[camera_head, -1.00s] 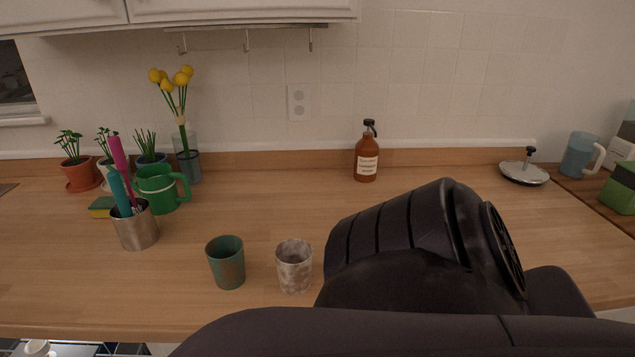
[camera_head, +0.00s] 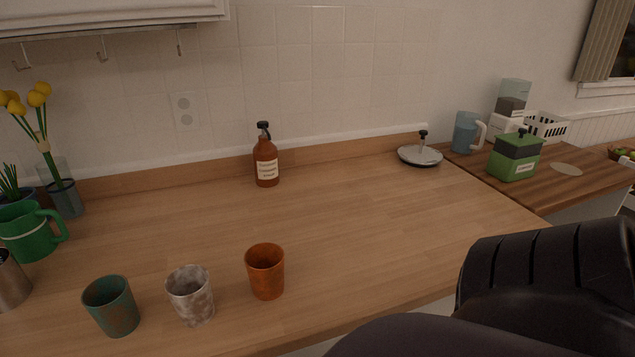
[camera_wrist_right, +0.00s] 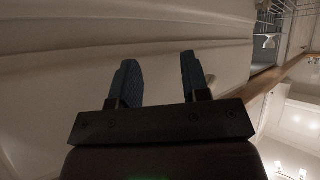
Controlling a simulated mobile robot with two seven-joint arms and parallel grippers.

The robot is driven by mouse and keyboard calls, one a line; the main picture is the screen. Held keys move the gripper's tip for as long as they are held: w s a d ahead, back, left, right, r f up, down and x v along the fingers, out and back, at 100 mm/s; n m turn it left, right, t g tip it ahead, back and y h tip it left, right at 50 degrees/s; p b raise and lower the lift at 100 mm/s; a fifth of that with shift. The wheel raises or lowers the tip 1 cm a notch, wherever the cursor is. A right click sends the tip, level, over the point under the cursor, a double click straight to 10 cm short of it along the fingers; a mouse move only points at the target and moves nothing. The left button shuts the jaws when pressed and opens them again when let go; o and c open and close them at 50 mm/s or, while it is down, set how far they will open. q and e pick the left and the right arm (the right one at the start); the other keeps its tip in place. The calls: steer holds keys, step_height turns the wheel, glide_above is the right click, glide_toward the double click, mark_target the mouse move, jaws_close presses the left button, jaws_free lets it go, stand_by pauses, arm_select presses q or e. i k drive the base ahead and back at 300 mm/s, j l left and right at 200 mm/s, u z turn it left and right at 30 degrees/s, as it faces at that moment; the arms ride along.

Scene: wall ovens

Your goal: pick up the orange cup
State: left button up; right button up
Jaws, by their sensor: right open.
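The orange cup (camera_head: 265,271) stands upright on the wooden counter, near its front edge in the head view. A mottled grey-white cup (camera_head: 190,295) and a green cup (camera_head: 111,305) stand in a row to its left. My right gripper (camera_wrist_right: 157,78) shows in the right wrist view with its two blue-padded fingers apart and nothing between them. In the head view only dark links of my right arm show at the lower right, apart from the orange cup. My left gripper is not in view.
A brown bottle (camera_head: 266,160) stands at the back. A pot lid (camera_head: 420,154), a blue pitcher (camera_head: 466,133) and a green canister (camera_head: 514,156) are at the back right. A green mug (camera_head: 29,232) is at the left. The counter (camera_head: 370,215) right of the orange cup is clear.

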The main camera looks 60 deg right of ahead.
mark_target(264, 262)
steer(key=z, duration=0.4)
steer(key=i+z, duration=0.15)
steer(key=z, duration=0.2)
steer(key=j+z, duration=0.1)
steer(key=z, duration=0.3)
steer(key=i+z, duration=0.1)
steer(key=z, duration=0.3)
steer(key=k+u, duration=0.4)
steer(key=k+j, duration=0.05)
steer(key=k, duration=0.05)
